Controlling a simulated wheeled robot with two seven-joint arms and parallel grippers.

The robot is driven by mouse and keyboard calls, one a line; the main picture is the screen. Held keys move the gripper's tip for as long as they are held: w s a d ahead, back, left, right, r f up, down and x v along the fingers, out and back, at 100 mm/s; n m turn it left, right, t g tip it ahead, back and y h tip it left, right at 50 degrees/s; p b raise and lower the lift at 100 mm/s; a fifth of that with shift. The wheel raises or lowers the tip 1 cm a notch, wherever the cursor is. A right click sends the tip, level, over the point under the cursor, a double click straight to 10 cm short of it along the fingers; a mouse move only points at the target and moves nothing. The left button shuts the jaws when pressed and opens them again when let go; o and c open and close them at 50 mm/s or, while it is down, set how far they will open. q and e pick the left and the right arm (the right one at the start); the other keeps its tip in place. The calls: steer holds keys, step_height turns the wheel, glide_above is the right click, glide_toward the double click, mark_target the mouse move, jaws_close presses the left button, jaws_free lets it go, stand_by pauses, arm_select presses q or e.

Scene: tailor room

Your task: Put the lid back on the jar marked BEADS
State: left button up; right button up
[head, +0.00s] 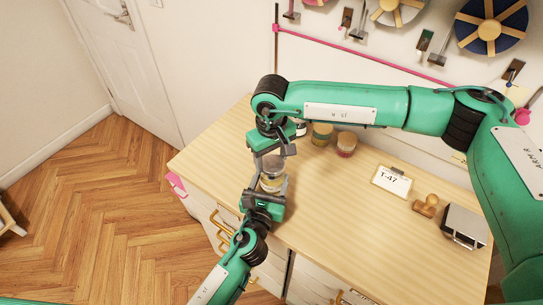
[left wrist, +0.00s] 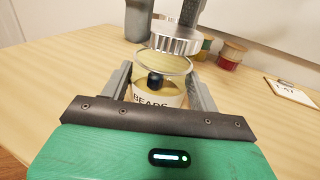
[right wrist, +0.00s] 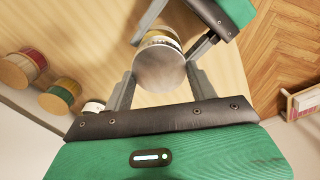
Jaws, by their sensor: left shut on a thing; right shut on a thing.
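The jar marked BEADS (left wrist: 158,95) is a clear glass jar with pale yellow contents; its label is partly cut off in the left wrist view. In the head view the jar (head: 271,184) stands near the counter's front left edge. My left gripper (head: 267,192) is shut around its sides. The round silver lid (left wrist: 175,40) is above the jar's open mouth, with the glass rim showing below it. My right gripper (right wrist: 158,75) is shut on the lid (right wrist: 160,68) by its edge. Whether the lid touches the rim at the far side is hidden.
The middle front of the wooden counter (head: 340,220) is clear.

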steer(key=shift+f, duration=0.55)
